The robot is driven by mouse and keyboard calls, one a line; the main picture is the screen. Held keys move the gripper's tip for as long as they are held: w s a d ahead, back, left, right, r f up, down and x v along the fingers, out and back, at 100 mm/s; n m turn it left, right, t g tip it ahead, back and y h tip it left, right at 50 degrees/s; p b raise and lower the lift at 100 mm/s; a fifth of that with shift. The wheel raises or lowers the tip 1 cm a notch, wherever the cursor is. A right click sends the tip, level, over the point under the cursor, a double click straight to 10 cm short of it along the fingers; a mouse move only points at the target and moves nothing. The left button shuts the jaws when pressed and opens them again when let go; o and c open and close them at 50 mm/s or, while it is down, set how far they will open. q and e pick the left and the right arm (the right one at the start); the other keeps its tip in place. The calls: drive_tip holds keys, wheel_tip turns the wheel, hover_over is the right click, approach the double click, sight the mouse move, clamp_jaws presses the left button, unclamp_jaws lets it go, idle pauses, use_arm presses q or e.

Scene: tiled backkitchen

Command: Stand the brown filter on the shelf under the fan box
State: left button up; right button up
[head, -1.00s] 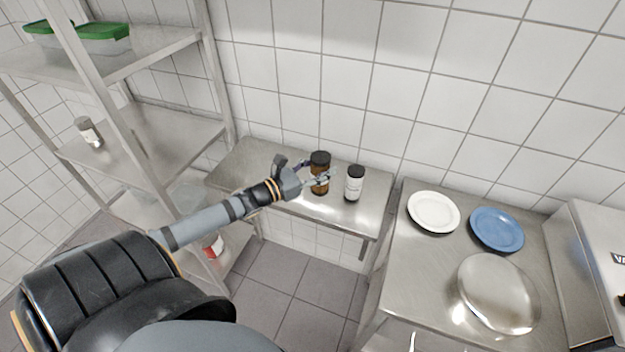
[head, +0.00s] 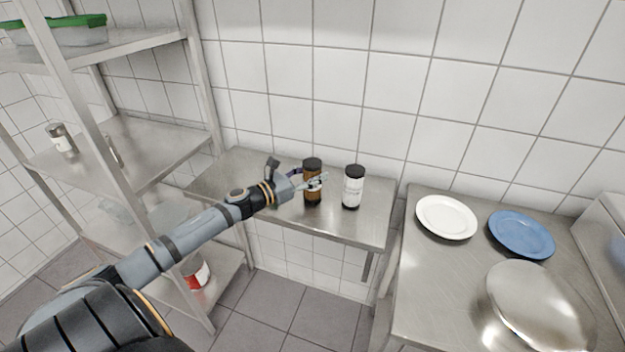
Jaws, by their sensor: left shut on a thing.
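A brown cylinder with a black top (head: 312,170) stands upright on a small metal wall shelf or side table (head: 225,182); it looks like a bottle, and I take it as the brown filter. My left gripper (head: 314,185) is shut on its middle from the left, the fingers crossing its front. I cannot tell whether its base touches the metal surface. No fan box is recognisable in view. My right gripper is not in view.
A white jar with a black lid (head: 353,188) stands close to the right of the brown cylinder. A metal rack (head: 150,150) is at left, with a shaker (head: 62,141). A counter at right holds a white plate (head: 446,218), a blue plate (head: 521,235) and a metal dome (head: 538,305).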

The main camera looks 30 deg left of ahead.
use_arm(q)
drive_tip(key=shift+w+f, duration=0.1)
drive_tip(key=shift+f, duration=0.3)
drive_tip(key=shift+f, duration=0.15)
drive_tip(key=o, duration=1)
drive_tip(key=shift+o, duration=1.2)
